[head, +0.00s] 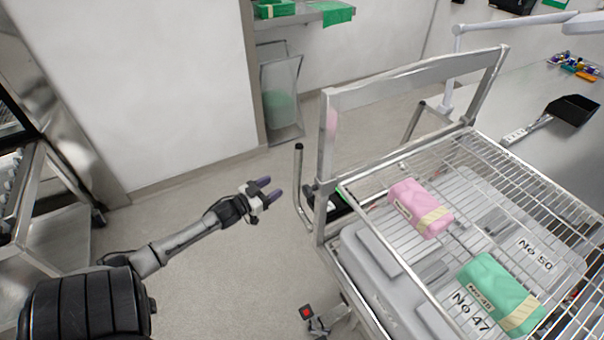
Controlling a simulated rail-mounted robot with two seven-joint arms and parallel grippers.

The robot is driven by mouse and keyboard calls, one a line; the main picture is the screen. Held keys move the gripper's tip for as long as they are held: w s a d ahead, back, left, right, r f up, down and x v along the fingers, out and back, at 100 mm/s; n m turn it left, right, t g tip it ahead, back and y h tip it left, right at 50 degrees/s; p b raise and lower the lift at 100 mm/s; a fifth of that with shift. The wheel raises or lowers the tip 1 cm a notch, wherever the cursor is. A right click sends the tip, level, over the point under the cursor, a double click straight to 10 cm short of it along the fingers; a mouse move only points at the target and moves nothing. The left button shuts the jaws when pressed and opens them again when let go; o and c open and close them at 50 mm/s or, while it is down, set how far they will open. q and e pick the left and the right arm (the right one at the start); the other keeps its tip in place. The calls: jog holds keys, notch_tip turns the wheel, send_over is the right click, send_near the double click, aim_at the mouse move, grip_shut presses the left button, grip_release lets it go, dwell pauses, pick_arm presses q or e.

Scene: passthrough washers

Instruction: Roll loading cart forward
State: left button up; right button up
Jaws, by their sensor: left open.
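The loading cart (345,232) stands at the right in the head view. It has a tall metal frame (420,78) at its far end and a curved handle bar with a black tip (299,178) on its left side. A wire rack on it bears a pink wrapped pack (420,208) and a green wrapped pack (500,292). My left gripper (268,192) is open and empty, its purple fingers pointing right, a short way left of the handle bar and apart from it. My right gripper is not in view.
Grey trays with number labels (535,253) lie under the wire rack. A steel table (545,110) with a black scoop (573,109) is at the right. Another metal cart (55,215) stands at the left. Grey floor (205,285) is clear between the carts.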

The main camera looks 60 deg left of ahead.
pick_arm(q)
jog(key=w+a, duration=0.2)
jog(key=w, duration=1.1)
jog(key=shift+a+b, duration=0.3)
jog(key=shift+b, duration=0.1)
jog(key=shift+w+r, duration=0.1)
grip_shut()
